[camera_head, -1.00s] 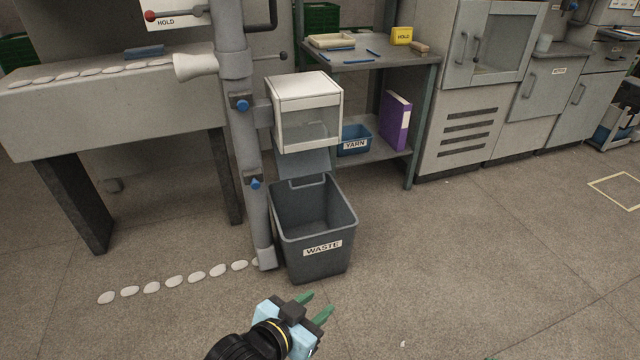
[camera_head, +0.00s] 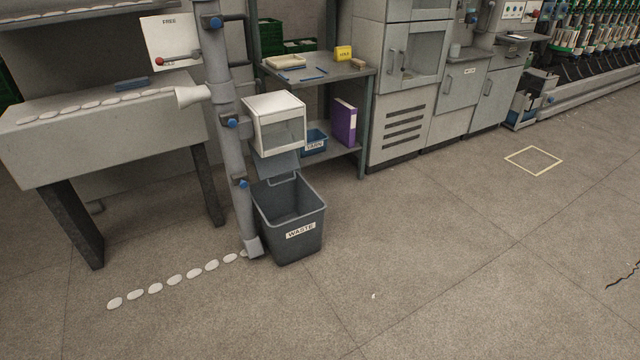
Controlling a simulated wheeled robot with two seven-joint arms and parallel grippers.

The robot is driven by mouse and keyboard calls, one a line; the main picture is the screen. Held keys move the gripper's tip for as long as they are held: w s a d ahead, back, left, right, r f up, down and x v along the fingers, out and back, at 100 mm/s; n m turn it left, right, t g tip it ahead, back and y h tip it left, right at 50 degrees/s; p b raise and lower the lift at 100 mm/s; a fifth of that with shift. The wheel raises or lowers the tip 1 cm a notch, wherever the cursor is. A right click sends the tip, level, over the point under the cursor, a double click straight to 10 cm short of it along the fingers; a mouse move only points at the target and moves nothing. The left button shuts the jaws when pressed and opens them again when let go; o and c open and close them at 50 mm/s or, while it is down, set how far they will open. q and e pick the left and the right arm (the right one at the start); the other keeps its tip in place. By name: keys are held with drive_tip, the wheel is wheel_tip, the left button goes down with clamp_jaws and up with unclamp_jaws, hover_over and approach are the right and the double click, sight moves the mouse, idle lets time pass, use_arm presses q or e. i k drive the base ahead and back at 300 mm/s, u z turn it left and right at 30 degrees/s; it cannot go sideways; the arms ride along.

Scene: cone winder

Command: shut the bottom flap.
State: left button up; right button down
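The bottom flap (camera_head: 279,165) is a grey panel with a bar handle along its lower edge. It hangs open and slanted beneath a white box with a clear front (camera_head: 276,124), which is fixed beside a grey upright pipe. The grey waste bin (camera_head: 305,243), labelled WASTE, stands on the floor directly below, and the flap's lower edge is at the bin's back rim. I cannot tell whether they touch. Neither of my grippers is in view.
The grey pipe (camera_head: 232,150) stands just left of the box and bin. A grey bench (camera_head: 110,135) with a row of white oval pieces is at left. A shelf table (camera_head: 325,75) is behind. White ovals (camera_head: 173,280) line the floor.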

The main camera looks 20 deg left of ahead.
sight(279, 164)
drive_tip(key=z, duration=0.9)
drive_tip(key=k, duration=1.2)
drive_tip(key=z, duration=0.8)
drive_tip(key=i, duration=1.25)
drive_tip(key=u, duration=0.3)
drive_tip(key=i, duration=2)
drive_tip(key=u, duration=0.7)
drive_tip(key=i, duration=1.95)
drive_tip(key=u, duration=2.15)
drive_tip(key=i, duration=1.1)
drive_tip(key=u, duration=1)
